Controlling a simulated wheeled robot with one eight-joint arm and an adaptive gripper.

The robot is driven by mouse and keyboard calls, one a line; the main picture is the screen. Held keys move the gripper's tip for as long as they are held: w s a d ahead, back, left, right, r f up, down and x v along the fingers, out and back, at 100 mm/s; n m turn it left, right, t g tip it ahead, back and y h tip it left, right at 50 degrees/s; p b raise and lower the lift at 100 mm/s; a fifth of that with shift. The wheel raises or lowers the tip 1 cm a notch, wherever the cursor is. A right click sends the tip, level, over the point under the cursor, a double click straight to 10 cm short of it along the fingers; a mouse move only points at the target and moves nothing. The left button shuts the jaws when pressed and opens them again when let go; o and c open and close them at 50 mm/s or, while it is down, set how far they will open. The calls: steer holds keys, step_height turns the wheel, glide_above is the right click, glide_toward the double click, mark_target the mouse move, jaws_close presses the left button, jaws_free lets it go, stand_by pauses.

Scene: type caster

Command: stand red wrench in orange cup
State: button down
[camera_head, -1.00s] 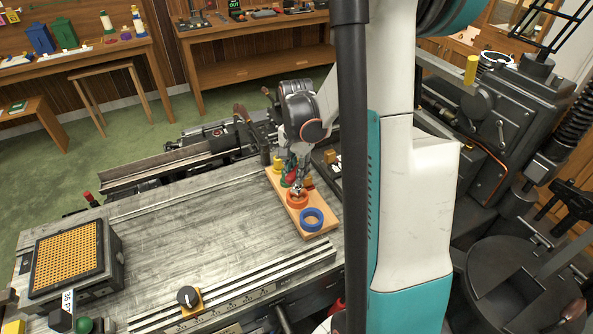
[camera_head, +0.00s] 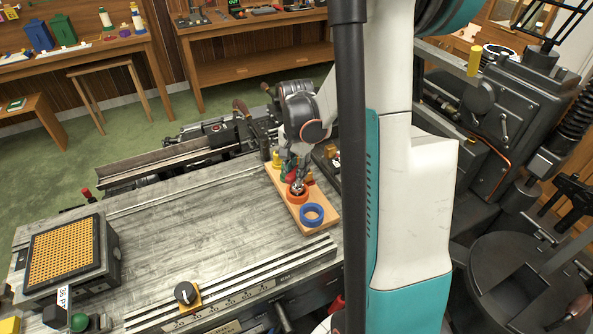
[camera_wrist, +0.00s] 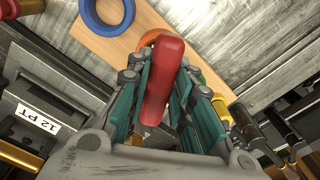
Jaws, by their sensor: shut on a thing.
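The red wrench (camera_wrist: 163,80) is between the teal fingers of my gripper (camera_wrist: 157,95), which is shut on it; its red end points toward the wrist camera. The orange cup (camera_wrist: 148,38) shows partly behind the wrench in the wrist view, its rest hidden by the wrench and fingers. In the head view the orange cup (camera_head: 290,198) stands on a wooden board, with my gripper (camera_head: 298,187) right over it. The wrench's lower end is hidden, so I cannot tell whether it is inside the cup.
A blue cup (camera_head: 312,215) stands on the same wooden board (camera_head: 322,229), nearer the front. Green and yellow items (camera_head: 277,160) are at the board's back end. A dark box with a yellow grid top (camera_head: 65,250) is at far left. The metal table between is clear.

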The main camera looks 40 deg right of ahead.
steer(key=shift+f+b, duration=0.4)
steer(key=shift+f, duration=0.1)
steer(key=c, duration=1.3)
jaws_free()
steer(key=shift+c, duration=0.2)
step_height(320, 180, up, 12)
